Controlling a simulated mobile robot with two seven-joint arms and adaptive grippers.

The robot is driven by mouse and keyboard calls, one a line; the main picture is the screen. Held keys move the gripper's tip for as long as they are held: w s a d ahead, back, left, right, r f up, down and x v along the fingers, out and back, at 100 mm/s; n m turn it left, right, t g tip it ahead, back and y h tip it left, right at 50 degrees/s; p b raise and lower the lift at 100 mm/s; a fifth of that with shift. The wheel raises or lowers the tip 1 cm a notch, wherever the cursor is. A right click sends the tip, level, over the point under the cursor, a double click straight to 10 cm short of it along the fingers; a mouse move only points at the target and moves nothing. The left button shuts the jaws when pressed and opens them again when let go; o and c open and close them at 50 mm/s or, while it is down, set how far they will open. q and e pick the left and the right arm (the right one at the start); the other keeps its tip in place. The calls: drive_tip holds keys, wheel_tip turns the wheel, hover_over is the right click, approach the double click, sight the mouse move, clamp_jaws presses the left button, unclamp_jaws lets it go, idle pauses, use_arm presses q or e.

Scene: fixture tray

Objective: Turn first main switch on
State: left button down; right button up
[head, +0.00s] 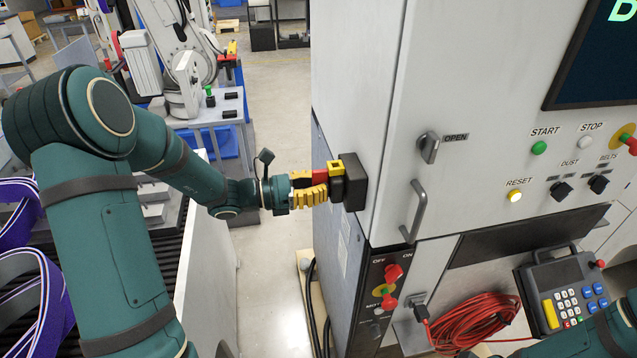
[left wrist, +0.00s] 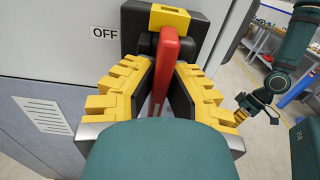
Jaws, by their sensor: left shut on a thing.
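The first main switch is a black box (head: 354,182) on the left side of the machine cabinet, with a yellow bracket at its top. It also shows in the left wrist view (left wrist: 140,24). Its red lever (left wrist: 165,60) stands between the yellow fingers of my left gripper (head: 318,187), which is shut on it. The lever leans close to upright in that view. An "OFF" label (left wrist: 105,32) is on the panel to its left. My right gripper (left wrist: 243,110) shows small at the right of the left wrist view; its jaw opening is too small to tell.
The cabinet has an OPEN latch (head: 429,147), a door handle (head: 416,211) and START, STOP and RESET buttons. Below are red rotary switches (head: 391,273), a coiled red cable (head: 480,318) and a keypad unit (head: 562,290). Open floor (head: 282,110) lies behind my left gripper.

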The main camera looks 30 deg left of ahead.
idle(0.4)
use_arm(q)
drive_tip(key=c, duration=1)
unclamp_jaws()
drive_tip(key=shift+d, duration=0.1)
drive_tip(key=v, duration=1.2)
